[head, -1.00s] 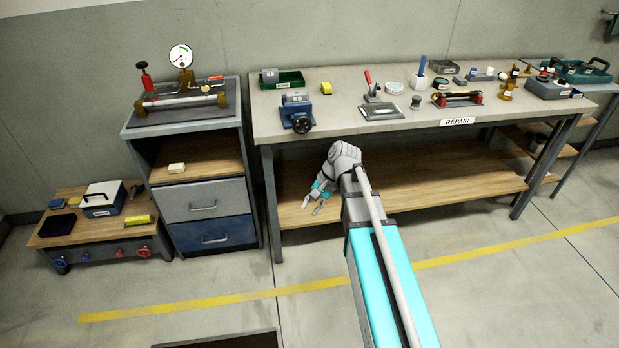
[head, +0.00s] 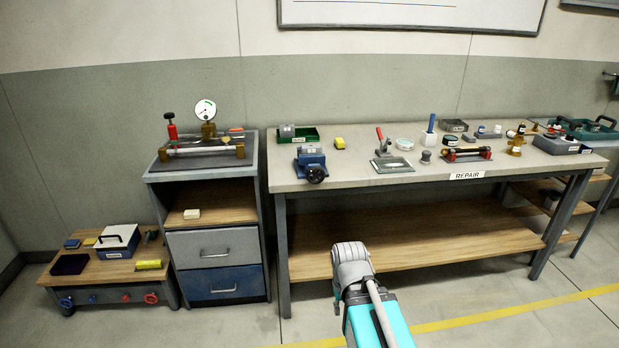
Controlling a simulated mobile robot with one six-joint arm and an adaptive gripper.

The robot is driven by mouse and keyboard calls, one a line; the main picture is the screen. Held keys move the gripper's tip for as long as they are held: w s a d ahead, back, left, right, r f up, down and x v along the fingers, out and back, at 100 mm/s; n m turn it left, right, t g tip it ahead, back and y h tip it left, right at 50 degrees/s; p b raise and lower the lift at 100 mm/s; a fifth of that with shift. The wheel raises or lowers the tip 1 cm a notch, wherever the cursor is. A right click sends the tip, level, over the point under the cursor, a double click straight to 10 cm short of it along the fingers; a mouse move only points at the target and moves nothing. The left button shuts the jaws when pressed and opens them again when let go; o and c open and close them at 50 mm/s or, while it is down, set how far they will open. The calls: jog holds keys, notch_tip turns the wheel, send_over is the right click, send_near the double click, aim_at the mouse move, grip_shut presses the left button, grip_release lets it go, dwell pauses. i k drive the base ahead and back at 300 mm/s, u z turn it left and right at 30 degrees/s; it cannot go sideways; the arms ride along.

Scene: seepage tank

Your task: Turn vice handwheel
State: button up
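The blue vice (head: 311,159) stands at the front left of the repair bench top, near the front edge. Its black handwheel (head: 316,174) faces the front of the bench. My arm reaches up from the bottom of the head view, with its grey wrist joint (head: 351,262) in front of the bench's lower shelf, below and to the right of the vice. My gripper's fingers are hidden behind the arm. The handwheel is clear of the arm, with nothing touching it.
A low wooden table (head: 95,274) is further left. Floor in front is open.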

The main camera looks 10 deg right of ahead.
aim_at(315, 170)
jog(key=z, duration=1.8)
jog(key=i, duration=1.05)
jog(key=u, duration=1.3)
